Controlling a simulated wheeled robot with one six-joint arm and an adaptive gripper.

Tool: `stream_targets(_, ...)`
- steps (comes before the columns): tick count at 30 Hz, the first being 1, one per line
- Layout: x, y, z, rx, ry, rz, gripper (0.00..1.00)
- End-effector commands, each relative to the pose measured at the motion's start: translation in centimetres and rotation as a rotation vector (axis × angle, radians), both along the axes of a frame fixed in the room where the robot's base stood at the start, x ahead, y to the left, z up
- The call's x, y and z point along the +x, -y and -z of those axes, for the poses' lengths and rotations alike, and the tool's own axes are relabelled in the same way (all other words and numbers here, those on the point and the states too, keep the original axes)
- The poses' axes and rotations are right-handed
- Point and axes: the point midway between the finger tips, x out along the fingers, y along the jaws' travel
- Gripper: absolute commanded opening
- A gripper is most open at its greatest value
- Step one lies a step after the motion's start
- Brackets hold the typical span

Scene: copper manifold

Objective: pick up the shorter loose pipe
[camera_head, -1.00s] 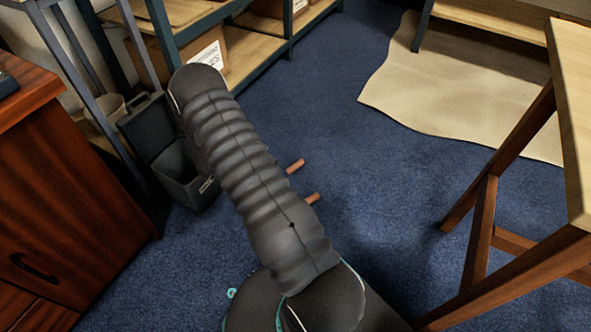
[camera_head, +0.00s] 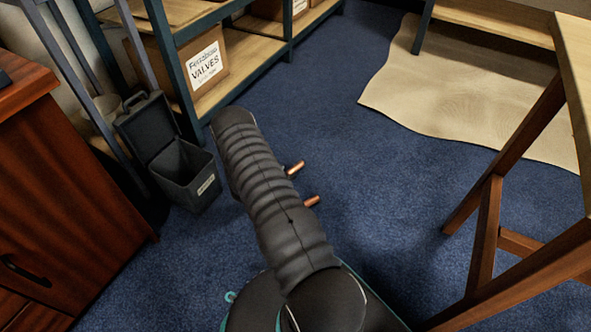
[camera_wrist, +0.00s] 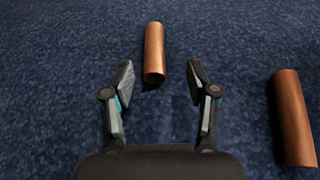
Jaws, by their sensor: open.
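Two loose copper pipes lie on the blue carpet. In the wrist view one pipe (camera_wrist: 154,53) lies ahead of my gripper (camera_wrist: 159,68), its near end showing between the two fingertips. The other pipe (camera_wrist: 293,118) lies to the right, outside the right finger, and looks larger in the picture. Their true lengths are hard to compare. My gripper is open with nothing in it. In the head view only short ends of the pipes show beside my arm, one farther off (camera_head: 295,168) and one nearer (camera_head: 311,201). My arm hides the rest and my gripper there.
An open dark bin (camera_head: 188,180) stands at left by a shelf (camera_head: 228,95) holding a box labelled valves (camera_head: 207,62). A wooden cabinet (camera_head: 75,205) is at far left. A wooden table's legs (camera_head: 487,225) stand at right. Carpet between is clear.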

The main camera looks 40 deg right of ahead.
Motion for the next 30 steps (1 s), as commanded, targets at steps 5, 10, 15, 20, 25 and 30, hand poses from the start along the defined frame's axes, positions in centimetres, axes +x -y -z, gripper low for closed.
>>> stream_targets(5, 0.1, 0.9, 0.4, 0.000, 0.001, 0.001, 0.58)
stream_targets(10, 0.9, 2.9, 1.2, -0.001, 0.002, 0.003, 0.58)
stream_targets(15, 1.2, 4.8, 1.9, 0.000, 0.001, 0.003, 0.58)
stream_targets(20, 1.4, 5.3, 2.1, 0.000, 0.000, 0.000, 0.58)
stream_targets(25, 1.4, 5.3, 2.0, 0.000, 0.000, 0.000, 0.58)
stream_targets(30, 1.4, 5.3, 2.0, 0.000, 0.000, 0.000, 0.18)
